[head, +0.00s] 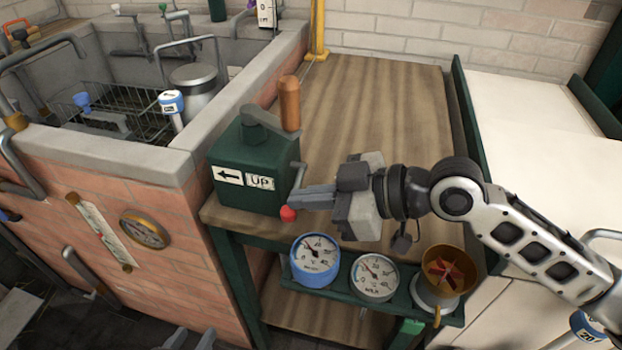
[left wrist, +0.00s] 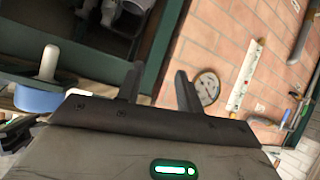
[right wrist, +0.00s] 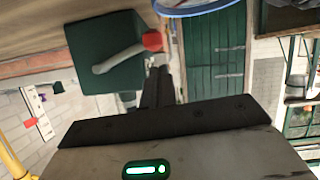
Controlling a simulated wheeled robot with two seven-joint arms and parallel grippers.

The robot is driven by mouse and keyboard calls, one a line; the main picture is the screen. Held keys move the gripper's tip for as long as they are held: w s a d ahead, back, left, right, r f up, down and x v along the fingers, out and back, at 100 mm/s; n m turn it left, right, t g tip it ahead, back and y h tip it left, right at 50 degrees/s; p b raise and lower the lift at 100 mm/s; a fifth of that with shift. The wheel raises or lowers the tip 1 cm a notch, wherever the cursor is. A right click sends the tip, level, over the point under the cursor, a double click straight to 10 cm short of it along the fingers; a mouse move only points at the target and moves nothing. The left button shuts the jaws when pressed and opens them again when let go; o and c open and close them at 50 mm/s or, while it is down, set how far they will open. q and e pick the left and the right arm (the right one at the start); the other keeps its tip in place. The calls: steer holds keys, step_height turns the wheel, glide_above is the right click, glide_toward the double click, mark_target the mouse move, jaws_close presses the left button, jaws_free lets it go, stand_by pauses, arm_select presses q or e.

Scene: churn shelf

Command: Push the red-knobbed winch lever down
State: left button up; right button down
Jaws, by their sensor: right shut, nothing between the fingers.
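The winch is a dark green box (head: 245,170) on the front left corner of the wooden bench, with an arrow and an "UP" label. Its grey lever has a red knob (head: 288,214) at the box's front right, low near the bench edge. In the right wrist view the grey lever (right wrist: 118,59) runs from the green box to the red knob (right wrist: 152,41). My right gripper (head: 294,199) is shut and empty, its fingertips right beside the lever and just above the knob; I cannot tell if they touch. My left gripper (left wrist: 158,88) is open and empty, away from the winch.
A wooden handle (head: 289,103) stands up at the winch's back. Below the bench front is a green rack with a blue-rimmed gauge (head: 315,260), a grey gauge (head: 374,277) and a brass funnel (head: 447,272). A brick sink stands left; the bench top (head: 375,110) behind is clear.

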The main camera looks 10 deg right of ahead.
arm_select(q)
steer(key=shift+r+p, duration=0.35)
steer(key=shift+r, duration=0.15)
arm_select(e)
steer(key=shift+r, duration=0.5)
arm_select(q)
steer(key=shift+f, duration=0.15)
steer(key=shift+s+f+p, duration=0.15)
steer(key=shift+p, duration=0.5)
arm_select(e)
steer(key=a+r+v, duration=0.1)
steer(key=r+v, duration=0.1)
steer(key=v, duration=1)
steer(key=shift+s+r, duration=0.3)
steer(key=shift+s, duration=0.15)
steer(key=shift+d, duration=0.1)
arm_select(q)
steer(key=shift+s, duration=0.1)
